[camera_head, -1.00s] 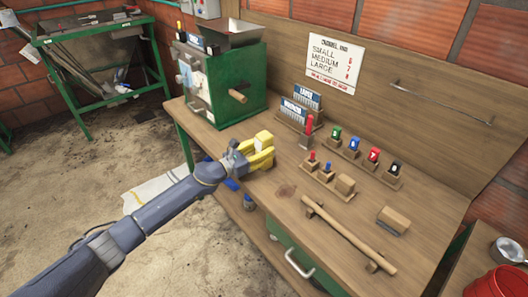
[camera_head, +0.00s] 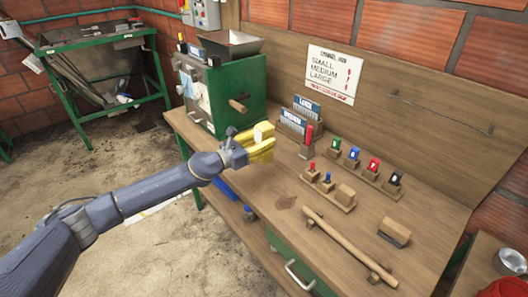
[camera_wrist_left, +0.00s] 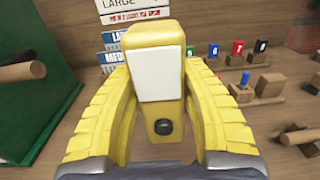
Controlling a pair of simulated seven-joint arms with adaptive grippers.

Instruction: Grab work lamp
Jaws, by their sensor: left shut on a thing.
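The work lamp (camera_wrist_left: 157,75) is a yellow block with a white front panel and a dark round knob below it. It fills the middle of the left wrist view, between the two yellow fingers of my left gripper (camera_wrist_left: 158,125), which is shut on it. In the head view the lamp (camera_head: 263,131) shows at the end of my left arm, over the left part of the wooden workbench (camera_head: 285,221). I cannot tell how far the lamp is above the bench top. My right gripper is out of view.
A green machine (camera_head: 237,92) with a hopper stands at the bench's back left. Label racks (camera_head: 300,120), small blocks with coloured pegs (camera_head: 352,155), a wooden rod (camera_head: 345,243) and a brush-like block (camera_head: 394,232) lie to the right. A wall sign (camera_head: 333,74) hangs behind.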

